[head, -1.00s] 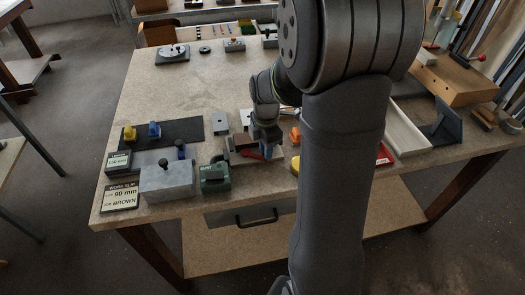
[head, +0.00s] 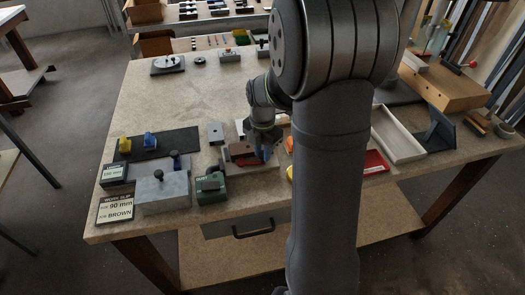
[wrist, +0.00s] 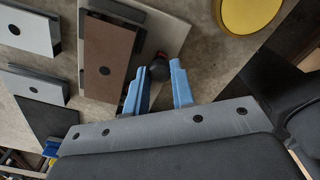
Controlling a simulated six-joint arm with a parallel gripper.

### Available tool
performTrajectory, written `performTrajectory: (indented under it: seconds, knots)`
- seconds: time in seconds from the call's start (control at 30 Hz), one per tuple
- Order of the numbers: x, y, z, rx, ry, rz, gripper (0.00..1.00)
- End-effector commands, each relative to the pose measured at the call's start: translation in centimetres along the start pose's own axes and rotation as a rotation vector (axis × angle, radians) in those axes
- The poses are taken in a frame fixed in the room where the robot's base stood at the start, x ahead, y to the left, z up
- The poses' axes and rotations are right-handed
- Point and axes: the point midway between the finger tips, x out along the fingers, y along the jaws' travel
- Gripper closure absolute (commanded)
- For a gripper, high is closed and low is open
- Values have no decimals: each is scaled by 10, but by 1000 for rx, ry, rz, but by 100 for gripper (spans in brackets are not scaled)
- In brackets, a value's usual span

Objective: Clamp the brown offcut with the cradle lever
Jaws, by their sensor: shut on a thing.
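The brown offcut (head: 241,149) lies in the cradle (head: 262,166) near the table's front. In the wrist view the offcut (wrist: 108,55) is a brown block with a dark hole, lying along the cradle's pale base (wrist: 165,32). My gripper (head: 264,153) is beside the offcut's right end in the head view. In the wrist view its two blue fingers (wrist: 157,88) are shut on the dark round knob of the cradle lever (wrist: 158,67), right beside the offcut. The rest of the lever is mostly hidden. I cannot tell whether it presses on the offcut.
A green device (head: 212,187) and a grey metal block (head: 163,192) stand left of the cradle. The work slip (head: 116,209) reads 90 mm, brown. A red flat item (head: 375,162) and a white tray (head: 398,134) lie to the right.

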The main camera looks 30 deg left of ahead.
Motion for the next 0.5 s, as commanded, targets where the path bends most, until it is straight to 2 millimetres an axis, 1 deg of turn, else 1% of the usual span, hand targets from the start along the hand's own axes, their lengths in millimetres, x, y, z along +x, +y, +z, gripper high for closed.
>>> performTrajectory:
  seconds: [0.2,0.23,0.3,0.33,0.5]
  knots:
    - [-1,1,1,0,-4,4,100]
    - [-1,1,1,0,-4,4,71]
    - [-1,1,1,0,-3,4,58]
    - [-1,1,1,0,-3,4,55]
    - [-1,1,0,1,-2,2,55]
